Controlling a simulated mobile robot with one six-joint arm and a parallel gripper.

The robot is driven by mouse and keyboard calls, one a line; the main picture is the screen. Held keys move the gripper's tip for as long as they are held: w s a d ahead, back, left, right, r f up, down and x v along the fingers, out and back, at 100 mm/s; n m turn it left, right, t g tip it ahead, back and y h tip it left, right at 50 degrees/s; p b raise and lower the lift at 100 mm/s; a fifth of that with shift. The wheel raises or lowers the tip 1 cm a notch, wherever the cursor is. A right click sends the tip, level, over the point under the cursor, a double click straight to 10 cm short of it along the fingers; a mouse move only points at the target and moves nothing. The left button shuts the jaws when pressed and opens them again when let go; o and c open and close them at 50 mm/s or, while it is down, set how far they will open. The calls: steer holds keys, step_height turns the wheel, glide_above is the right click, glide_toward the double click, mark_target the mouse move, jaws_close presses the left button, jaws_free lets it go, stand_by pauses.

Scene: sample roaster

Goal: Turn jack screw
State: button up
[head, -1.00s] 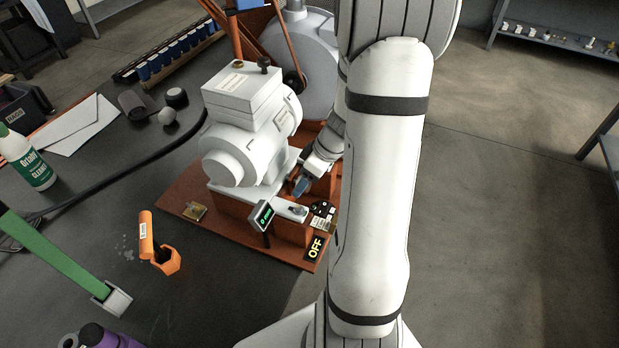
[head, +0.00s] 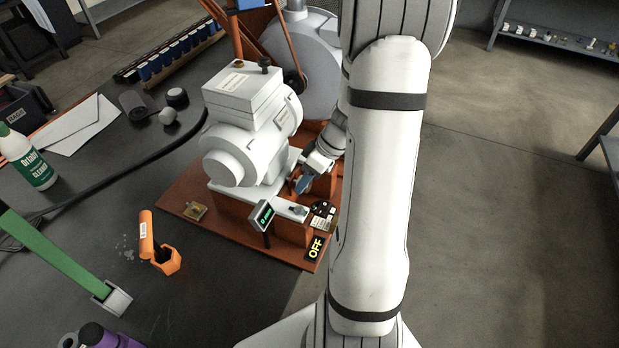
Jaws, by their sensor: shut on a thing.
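My gripper (head: 301,185) is at the right side of the white motor (head: 238,135), low down near its mount on the red-brown base plate (head: 183,192). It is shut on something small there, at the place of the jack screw. The screw itself is too small and too covered by the gripper to make out. My white arm comes down over the right of the motor and hides part of the base.
A small display (head: 263,216) and an OFF label (head: 315,247) sit at the base's front. The floor at right is clear.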

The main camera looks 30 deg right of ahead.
steer(key=shift+w+d+m+g+y, duration=0.15)
steer(key=shift+m+g+y, duration=0.15)
steer(key=shift+g+y, duration=0.35)
steer(key=o, duration=1)
steer(key=shift+v, duration=3.85)
steer(key=shift+d, duration=0.1)
